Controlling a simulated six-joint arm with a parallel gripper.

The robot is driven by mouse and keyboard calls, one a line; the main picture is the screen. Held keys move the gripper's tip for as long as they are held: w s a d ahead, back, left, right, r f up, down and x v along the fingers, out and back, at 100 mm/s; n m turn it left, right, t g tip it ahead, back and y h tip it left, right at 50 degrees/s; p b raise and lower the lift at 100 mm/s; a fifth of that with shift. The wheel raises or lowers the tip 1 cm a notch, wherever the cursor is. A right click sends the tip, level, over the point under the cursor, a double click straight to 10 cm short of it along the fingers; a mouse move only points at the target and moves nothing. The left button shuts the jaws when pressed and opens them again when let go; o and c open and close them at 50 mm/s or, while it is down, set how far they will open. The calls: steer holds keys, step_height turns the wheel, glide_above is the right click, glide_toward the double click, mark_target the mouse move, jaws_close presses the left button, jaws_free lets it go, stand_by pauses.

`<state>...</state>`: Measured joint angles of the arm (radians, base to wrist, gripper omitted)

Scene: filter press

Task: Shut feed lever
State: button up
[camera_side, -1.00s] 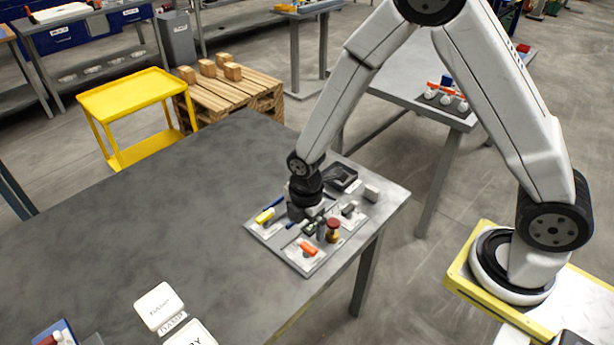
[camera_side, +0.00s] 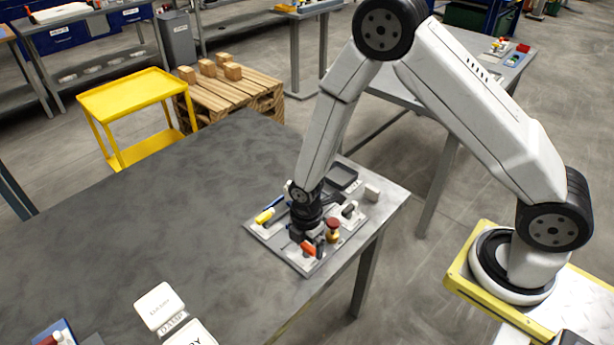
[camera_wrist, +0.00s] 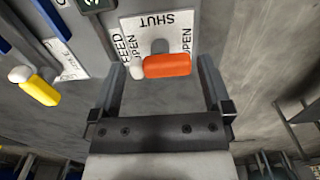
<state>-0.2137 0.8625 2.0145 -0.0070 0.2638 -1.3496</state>
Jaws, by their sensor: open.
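The feed lever has an orange handle (camera_wrist: 167,66) with a white end at its left in the wrist view. It lies across a white label plate (camera_wrist: 150,27) reading FEED, SHUT and OPEN, with SHUT at the top and OPEN at both sides. The orange handle also shows in the side view (camera_side: 308,248), at the front of the panel. My gripper (camera_wrist: 162,68) is open, its two fingers on either side of the handle with gaps. I cannot tell its height over the handle. In the side view my gripper (camera_side: 306,238) is just behind the orange handle.
A yellow lever (camera_wrist: 38,90) with a white end sits to the left on the same panel. A red-topped brass knob (camera_side: 333,226) stands close to the right of my gripper. A black tray (camera_side: 343,178) is at the back. The table (camera_side: 170,215) left of the panel is mostly clear.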

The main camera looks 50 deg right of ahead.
steer(key=c, duration=1)
steer(key=shift+c, duration=0.2)
steer(key=shift+m, duration=0.3)
steer(key=m, duration=0.8)
steer(key=shift+m, duration=0.4)
steer(key=m, duration=0.8)
steer(key=shift+m, duration=0.3)
steer(key=shift+w, duration=0.1)
